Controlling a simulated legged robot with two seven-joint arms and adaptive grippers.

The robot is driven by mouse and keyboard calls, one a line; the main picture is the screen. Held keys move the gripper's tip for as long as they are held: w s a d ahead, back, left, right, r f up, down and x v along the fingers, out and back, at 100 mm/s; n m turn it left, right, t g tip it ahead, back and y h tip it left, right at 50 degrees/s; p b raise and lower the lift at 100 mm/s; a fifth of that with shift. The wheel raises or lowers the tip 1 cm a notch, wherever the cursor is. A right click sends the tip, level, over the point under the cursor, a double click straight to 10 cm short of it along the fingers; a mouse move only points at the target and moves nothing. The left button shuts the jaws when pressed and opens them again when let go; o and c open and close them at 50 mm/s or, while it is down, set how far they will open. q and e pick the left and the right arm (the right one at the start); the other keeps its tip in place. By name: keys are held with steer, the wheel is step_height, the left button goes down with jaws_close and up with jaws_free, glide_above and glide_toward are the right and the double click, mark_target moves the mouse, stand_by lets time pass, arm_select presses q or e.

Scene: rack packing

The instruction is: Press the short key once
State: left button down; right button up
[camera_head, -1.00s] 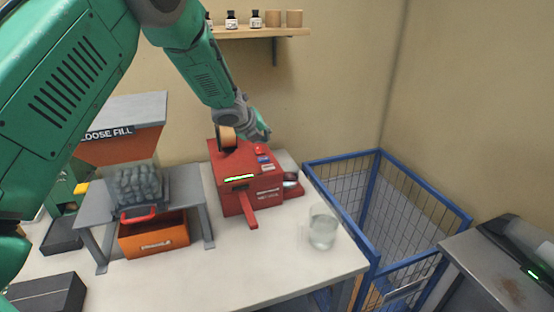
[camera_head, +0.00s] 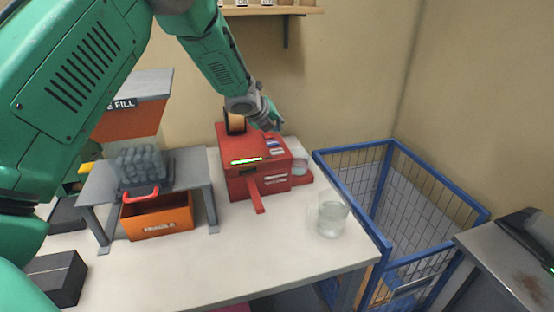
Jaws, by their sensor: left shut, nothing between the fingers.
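The red tape dispenser (camera_head: 235,184) stands on the white table, with a lit green display (camera_head: 246,161) on its front. Small coloured keys or labels (camera_head: 273,148) lie on its top right; they are too small to tell which is the short key. My left gripper (camera_head: 272,124) is shut and empty, pointing down at the back of this key row. Its fingers partly cover the rearmost part, and I cannot tell whether they touch a key. My right gripper is not in view.
A glass (camera_head: 331,218) stands right of the dispenser. An orange box (camera_head: 157,222) sits under the loose-fill stand (camera_head: 208,186) at left. A blue wire cage (camera_head: 350,152) is beyond the table's right edge. The table front is mostly clear.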

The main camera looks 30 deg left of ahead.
mark_target(282, 148)
arm_select(q)
step_height(282, 148, down, 5)
steer(key=b, duration=0.3)
steer(key=shift+d, duration=0.15)
steer(key=shift+r, duration=0.1)
stand_by(1.0)
steer(key=shift+s+f+b, duration=0.1)
steer(key=shift+f+b, duration=0.3)
steer(key=shift+b, duration=0.1)
